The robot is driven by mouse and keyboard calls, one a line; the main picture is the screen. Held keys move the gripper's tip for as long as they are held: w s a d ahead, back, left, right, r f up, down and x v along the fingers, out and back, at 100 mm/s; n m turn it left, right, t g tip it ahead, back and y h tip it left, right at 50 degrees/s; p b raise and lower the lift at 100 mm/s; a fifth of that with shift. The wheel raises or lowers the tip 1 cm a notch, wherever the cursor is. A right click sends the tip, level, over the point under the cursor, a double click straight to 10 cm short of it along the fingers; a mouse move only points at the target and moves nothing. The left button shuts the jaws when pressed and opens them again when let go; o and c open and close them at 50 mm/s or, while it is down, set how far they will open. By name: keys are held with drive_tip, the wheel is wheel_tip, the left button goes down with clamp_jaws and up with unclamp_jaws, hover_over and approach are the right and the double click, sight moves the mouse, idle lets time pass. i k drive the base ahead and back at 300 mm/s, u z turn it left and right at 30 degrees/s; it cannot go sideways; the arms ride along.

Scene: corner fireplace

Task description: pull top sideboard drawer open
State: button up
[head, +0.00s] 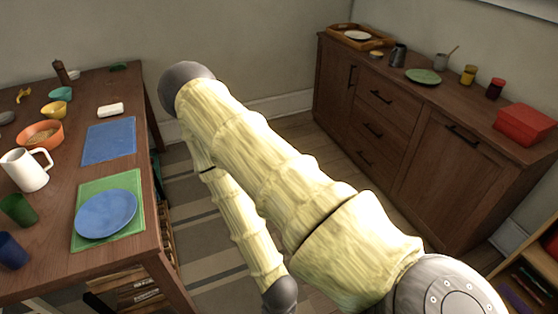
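The dark wood sideboard (420,150) stands against the back right wall. Its middle column has three stacked drawers, all closed. The top drawer (388,104) is flush with the front and has a dark bar handle (381,97). My arm rises from the bottom right, bends at upper centre left and comes back down to the bottom centre. My gripper is out of the picture, below the bottom edge. The arm is in front of the sideboard, and no contact with the drawer shows.
The sideboard's side doors are shut; a tray (388,43), green plate (423,76) and red box (524,124) sit on top. A dining table (120,262) with dishes fills the left. A low shelf (525,275) stands at lower right. Some floor (312,138) is clear before the drawers.

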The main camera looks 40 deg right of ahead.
sight(403, 108)
drive_tip(key=z, duration=1.7)
drive_tip(key=i, duration=2.7)
drive_tip(key=z, duration=0.15)
